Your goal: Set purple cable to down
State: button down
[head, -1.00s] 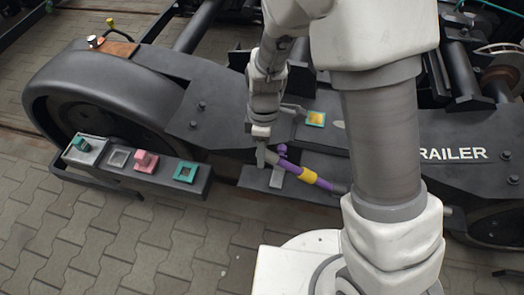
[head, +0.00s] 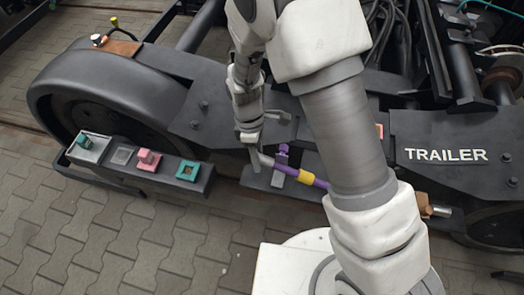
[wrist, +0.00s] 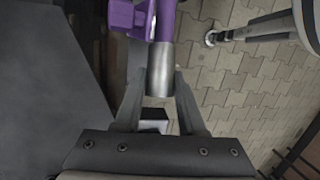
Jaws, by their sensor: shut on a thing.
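The purple cable (head: 287,168) lies along the side of the dark bogie frame, with a yellow band (head: 306,178), a purple knob and a grey metal end. It slopes down to the right and passes behind my arm. In the wrist view, the purple part (wrist: 165,20) and the grey end (wrist: 160,72) show. My gripper (wrist: 160,88) is shut on the grey end, one finger on each side. In the head view my gripper (head: 257,160) is at the cable's upper left end. The cable's far end is hidden.
A ledge at left carries a teal-knobbed block (head: 88,145), a pink block (head: 148,160) and a teal square socket (head: 187,171). A grey plate (head: 278,179) sits below the cable. The bogie's TRAILER plate (head: 446,155) is at right.

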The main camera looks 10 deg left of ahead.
jog(key=shift+w+a+f+h+b, duration=0.1)
jog(key=shift+a+f+h, duration=0.25)
jog(key=shift+f, duration=0.65)
jog(key=shift+s+a+f+h+b, duration=0.15)
jog(key=shift+f+h, duration=0.45)
jog(key=shift+f, duration=0.35)
jog(key=shift+w+a+f+h+b, duration=0.2)
jog(key=shift+f+h, duration=0.25)
jog(key=shift+f, duration=0.55)
jog(key=c, duration=0.5)
grip_release()
jog(key=p+v, duration=0.5)
jog(key=v, duration=1.2)
jog(key=shift+r, duration=0.25)
jog(key=shift+a, duration=0.1)
